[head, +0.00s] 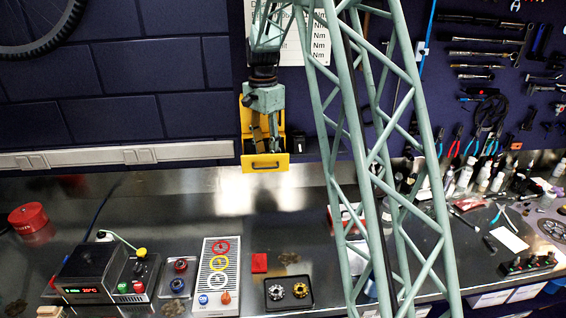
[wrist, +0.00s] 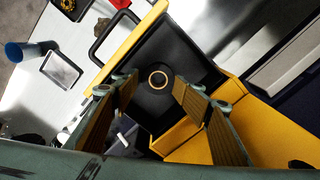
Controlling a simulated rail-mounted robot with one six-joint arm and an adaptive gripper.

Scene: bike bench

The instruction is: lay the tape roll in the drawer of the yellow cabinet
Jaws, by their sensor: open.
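The yellow cabinet (head: 246,122) is on the back wall in the head view, with its drawer (head: 265,163) pulled out. In the wrist view the drawer's dark inside (wrist: 190,62) and black handle (wrist: 98,38) show. The tape roll (wrist: 158,80), dark with a tan ring at its centre, lies flat on the drawer floor. My gripper (wrist: 152,84) is open, its two fingers apart on either side of the roll in the picture, and nothing is held between them. In the head view my gripper (head: 268,140) reaches down over the drawer; the roll is hidden there.
Below is the steel bench, with a red square (head: 259,262), a black tray with two rings (head: 288,292) and a panel of coloured rings (head: 216,270). A small black box (head: 299,141) is right of the cabinet. The bench just below the drawer is clear.

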